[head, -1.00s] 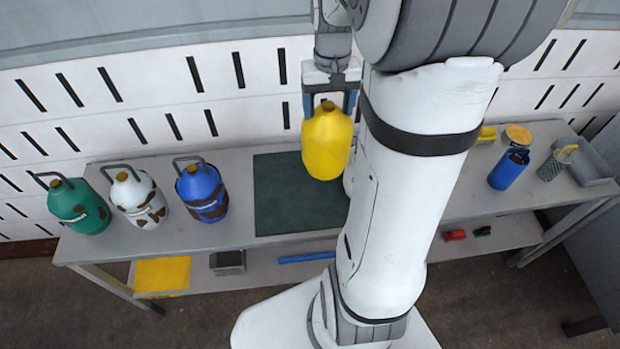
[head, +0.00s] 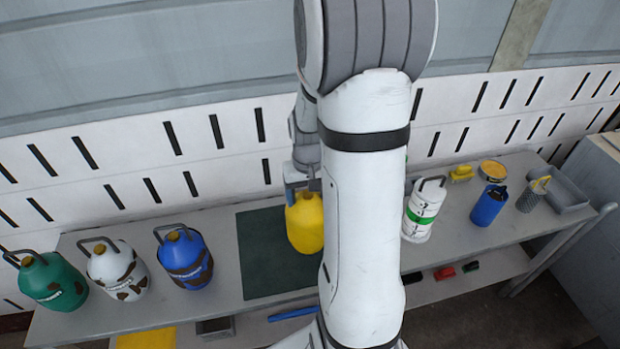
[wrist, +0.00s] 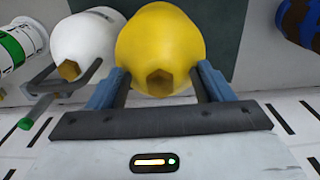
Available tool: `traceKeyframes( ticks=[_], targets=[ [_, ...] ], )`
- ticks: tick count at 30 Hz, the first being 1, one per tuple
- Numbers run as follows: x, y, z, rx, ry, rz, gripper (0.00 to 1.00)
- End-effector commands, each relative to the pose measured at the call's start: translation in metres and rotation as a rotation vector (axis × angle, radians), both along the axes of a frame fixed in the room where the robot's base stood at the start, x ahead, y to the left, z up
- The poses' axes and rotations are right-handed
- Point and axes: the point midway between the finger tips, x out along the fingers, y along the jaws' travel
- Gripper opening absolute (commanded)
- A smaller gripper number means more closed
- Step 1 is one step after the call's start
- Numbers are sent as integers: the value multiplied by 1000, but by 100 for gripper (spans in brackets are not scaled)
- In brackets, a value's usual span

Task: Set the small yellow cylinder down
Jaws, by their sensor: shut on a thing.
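The small yellow cylinder (head: 305,222) is upright over the right part of the dark green mat (head: 262,262) on the grey bench. My gripper (head: 303,190) is above it, shut on its top. In the wrist view, the yellow cylinder (wrist: 157,45) sits between the two blue fingers of my gripper (wrist: 158,82), its brown cap facing the camera. I cannot tell whether its base touches the mat. My arm hides part of its right side in the head view.
A white cylinder (wrist: 85,45) stands close beside the yellow one, and a white one with a green band (head: 423,210) is farther right. Blue (head: 184,258), brown-patched white (head: 118,270) and green (head: 50,282) cylinders stand left. The mat's left part is clear.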

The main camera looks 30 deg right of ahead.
Motion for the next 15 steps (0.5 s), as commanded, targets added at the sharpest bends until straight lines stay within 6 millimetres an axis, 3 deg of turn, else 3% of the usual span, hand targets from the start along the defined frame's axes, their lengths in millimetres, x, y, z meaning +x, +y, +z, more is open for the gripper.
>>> traceKeyframes(
  ticks=[15],
  targets=[
    [1, 1, -44, 0, -1, 2, 3]
  ],
)
